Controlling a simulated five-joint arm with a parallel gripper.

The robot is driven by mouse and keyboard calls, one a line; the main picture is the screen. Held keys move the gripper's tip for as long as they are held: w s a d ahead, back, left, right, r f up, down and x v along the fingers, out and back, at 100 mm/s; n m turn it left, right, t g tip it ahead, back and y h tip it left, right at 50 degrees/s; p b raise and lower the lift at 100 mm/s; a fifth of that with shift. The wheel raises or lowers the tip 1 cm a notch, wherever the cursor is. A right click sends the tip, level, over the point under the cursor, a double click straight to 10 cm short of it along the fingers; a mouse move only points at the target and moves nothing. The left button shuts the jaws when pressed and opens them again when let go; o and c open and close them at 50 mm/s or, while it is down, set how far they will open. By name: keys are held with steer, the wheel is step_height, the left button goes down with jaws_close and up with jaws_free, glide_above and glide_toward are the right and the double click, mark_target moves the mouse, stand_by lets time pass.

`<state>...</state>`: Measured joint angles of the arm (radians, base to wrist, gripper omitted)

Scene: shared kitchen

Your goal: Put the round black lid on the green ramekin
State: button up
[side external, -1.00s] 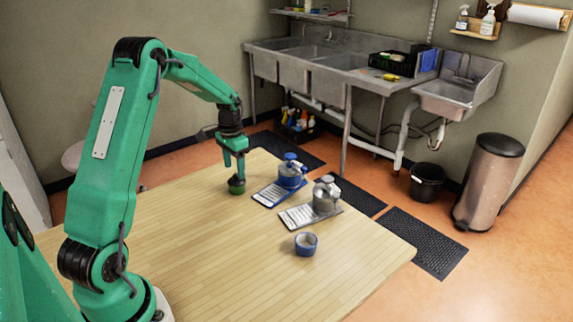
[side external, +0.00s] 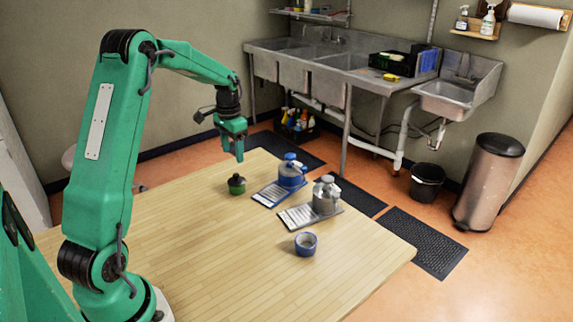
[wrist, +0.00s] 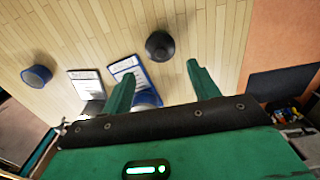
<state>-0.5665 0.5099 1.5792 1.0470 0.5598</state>
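The green ramekin (side external: 237,190) stands upright on the wooden table, left of the blue tray. The round black lid (side external: 237,180) sits on top of it, knob up, and looks about level. In the wrist view the black lid (wrist: 160,45) shows from above, just beyond my fingertips, and covers most of the ramekin. My gripper (side external: 238,157) is above the ramekin, apart from the lid. In the wrist view my gripper (wrist: 159,69) has its two fingers spread wide with nothing between them.
A blue tray (side external: 264,200) holds a blue lidded pot (side external: 291,172). A grey tray (side external: 297,218) holds a grey lidded pot (side external: 326,196). A blue ramekin (side external: 306,244) stands in front. The table's left and front areas (side external: 200,255) are clear.

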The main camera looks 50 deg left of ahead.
steer(key=shift+r, duration=1)
steer(key=shift+d, duration=0.1)
steer(key=s+d+r+t, duration=0.1)
steer(key=s+d+r, duration=0.35)
steer(key=d, duration=0.35)
steer(key=s+d+r+t, duration=0.25)
steer(key=d+r, duration=0.35)
steer(key=d, duration=0.3)
steer(key=s+d+t, duration=0.2)
steer(key=s+d, duration=0.7)
steer(key=s, duration=0.4)
steer(key=shift+d+f, duration=0.2)
steer(key=shift+d, duration=0.2)
